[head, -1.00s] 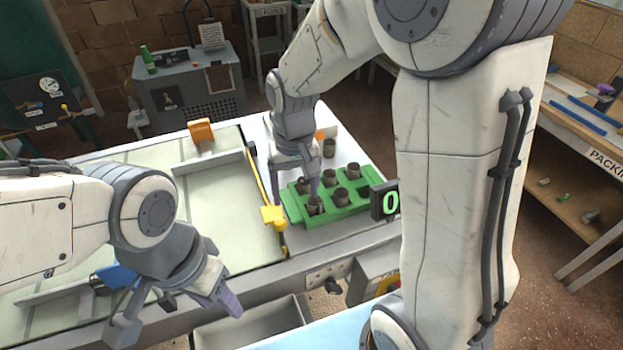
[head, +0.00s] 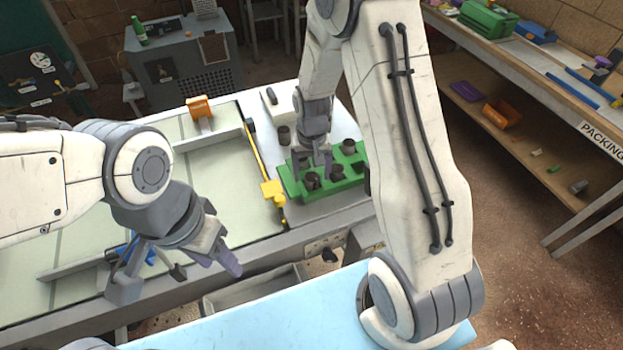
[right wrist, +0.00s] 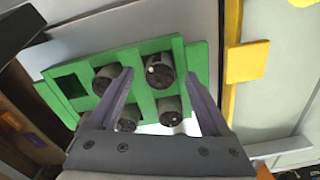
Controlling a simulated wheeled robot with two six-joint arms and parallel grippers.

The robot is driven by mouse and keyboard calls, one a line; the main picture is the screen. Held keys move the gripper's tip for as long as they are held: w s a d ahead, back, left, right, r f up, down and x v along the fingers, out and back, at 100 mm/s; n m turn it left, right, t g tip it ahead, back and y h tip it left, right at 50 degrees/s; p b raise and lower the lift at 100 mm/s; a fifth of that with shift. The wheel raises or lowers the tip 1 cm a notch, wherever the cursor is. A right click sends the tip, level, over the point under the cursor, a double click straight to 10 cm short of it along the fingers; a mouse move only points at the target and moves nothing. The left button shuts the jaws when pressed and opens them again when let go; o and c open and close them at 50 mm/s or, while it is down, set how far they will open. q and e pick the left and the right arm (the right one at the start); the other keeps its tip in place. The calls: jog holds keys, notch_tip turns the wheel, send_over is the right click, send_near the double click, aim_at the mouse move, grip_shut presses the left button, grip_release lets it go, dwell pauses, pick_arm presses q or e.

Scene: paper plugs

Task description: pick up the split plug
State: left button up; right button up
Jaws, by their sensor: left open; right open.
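The green tray (head: 290,190) holds several dark round plugs, one near its front edge (head: 312,181). My right gripper (head: 313,170) is open over the tray. In the right wrist view its two fingers (right wrist: 158,76) are spread above the tray (right wrist: 150,46), with a plug bearing a pale spot (right wrist: 162,72) between their tips; nothing looks gripped. Other plugs (right wrist: 106,80) sit in neighbouring holes, and one square hole (right wrist: 72,86) is empty. I cannot tell which plug is split. My left gripper (head: 175,272) is open and empty at the bench's front left.
A yellow bar with a yellow block (head: 272,190) runs left of the tray. An orange block (head: 199,107) sits further back. An open grey bin (head: 255,290) is below the bench front.

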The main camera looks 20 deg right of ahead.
jog(key=shift+f, duration=0.5)
grip_shut()
jog(key=shift+r, duration=0.1)
